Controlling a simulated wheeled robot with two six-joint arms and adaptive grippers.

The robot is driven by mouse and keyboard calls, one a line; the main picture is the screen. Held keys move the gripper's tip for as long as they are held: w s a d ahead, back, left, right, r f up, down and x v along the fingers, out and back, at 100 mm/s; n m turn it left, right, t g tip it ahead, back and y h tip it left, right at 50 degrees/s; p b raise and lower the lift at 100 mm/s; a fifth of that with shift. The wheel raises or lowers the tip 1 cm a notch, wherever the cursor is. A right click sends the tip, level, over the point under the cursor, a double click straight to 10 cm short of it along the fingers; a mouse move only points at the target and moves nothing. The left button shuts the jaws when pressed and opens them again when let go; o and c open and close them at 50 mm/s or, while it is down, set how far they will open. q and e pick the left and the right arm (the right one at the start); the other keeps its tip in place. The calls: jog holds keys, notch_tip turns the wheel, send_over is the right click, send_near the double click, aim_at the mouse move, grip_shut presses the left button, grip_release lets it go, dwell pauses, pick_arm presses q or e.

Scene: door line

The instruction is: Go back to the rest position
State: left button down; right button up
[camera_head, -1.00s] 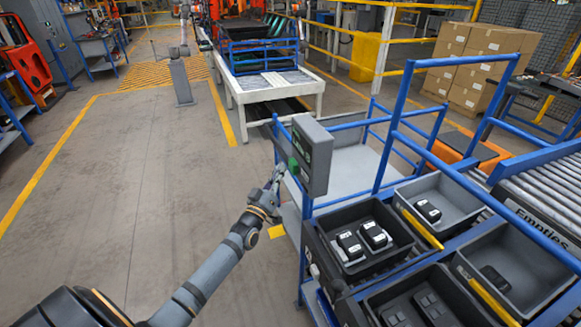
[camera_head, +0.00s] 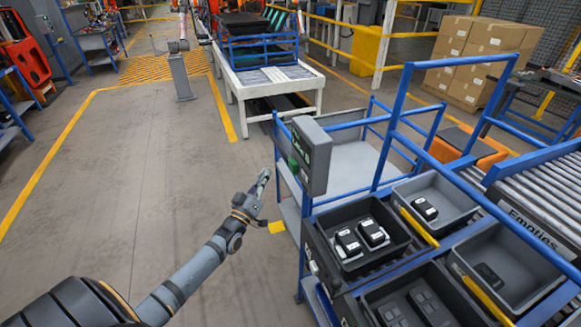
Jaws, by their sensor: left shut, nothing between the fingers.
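My left gripper (camera_head: 262,181) is shut and empty, with its fingers pointing up and away over the floor. It is a little left of the grey control box (camera_head: 313,155) with the green button (camera_head: 294,164), with a gap between them. My left arm comes in from the bottom left. My right gripper is not in view.
A blue-framed cart on the right carries black bins (camera_head: 345,270) and grey bins (camera_head: 455,210), some holding dark parts. A roller conveyor (camera_head: 530,200) runs beside it. A white table (camera_head: 270,85) stands farther back. The floor (camera_head: 130,180) on the left is clear.

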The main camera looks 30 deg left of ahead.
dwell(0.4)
pick_arm(q)
jog(key=s+f+m+g, duration=0.1)
jog(key=s+f+g, duration=0.25)
jog(key=f, duration=0.75)
jog(key=s+f+m+g, duration=0.1)
jog(key=s+f+g, duration=0.3)
jog(key=f, duration=0.8)
jog(key=s+f+m+g, duration=0.15)
jog(key=s+f, duration=0.35)
jog(key=f, duration=0.6)
jog(key=s+d+f+m+g, duration=0.1)
jog(key=s+d+f+g, duration=0.2)
jog(key=s+f, duration=0.4)
jog(key=s+d+f+m+g, duration=0.1)
jog(key=s+d+f+g, duration=0.2)
jog(key=s+f, duration=0.4)
jog(key=s+d+f+m+g, duration=0.1)
jog(key=s+d+f+g, duration=0.2)
jog(key=s, duration=1.8)
notch_tip(320, 180, down, 4)
jog(key=shift+d+r+g, duration=0.1)
jog(key=shift+d+g, duration=0.3)
jog(key=shift+g, duration=0.7)
